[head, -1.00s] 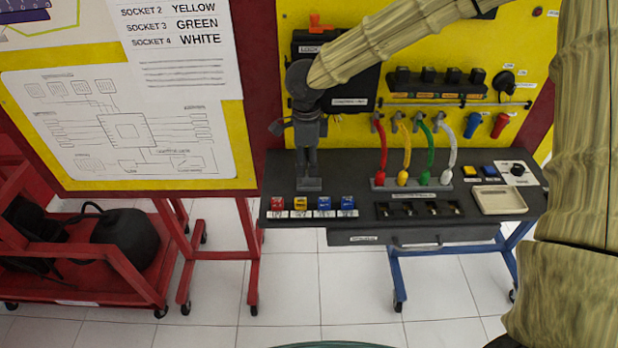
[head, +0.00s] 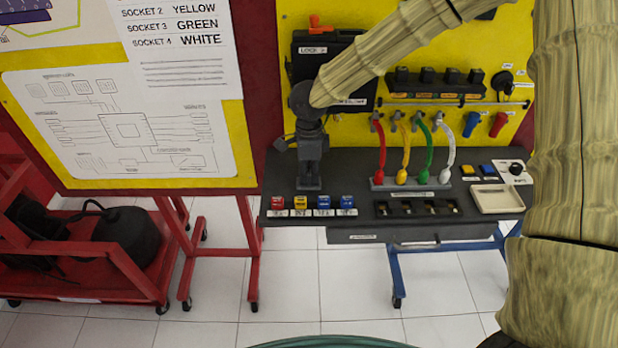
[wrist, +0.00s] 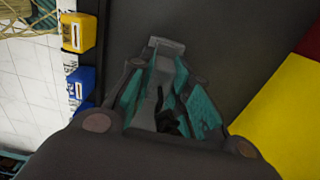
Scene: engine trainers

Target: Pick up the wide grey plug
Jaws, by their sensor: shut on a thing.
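The wide grey plug (wrist: 166,72) shows in the wrist view as a pale grey piece between the teal-padded fingers, with a wider end beyond the tips. My gripper (wrist: 165,95) is shut on it. In the head view, my gripper (head: 309,168) points down at the left part of the dark bench top. The plug's wide grey foot (head: 308,185) shows under the fingertips, at or very near the bench surface. I cannot tell whether it touches. The fingers hide much of the plug.
Red, yellow and blue blocks (head: 325,202) line the bench's front left edge. Right of my gripper stands a rack (head: 388,184) with red, yellow, green and white cables. A pale tray (head: 497,199) lies at the right. A black box (head: 345,50) hangs on the yellow panel behind.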

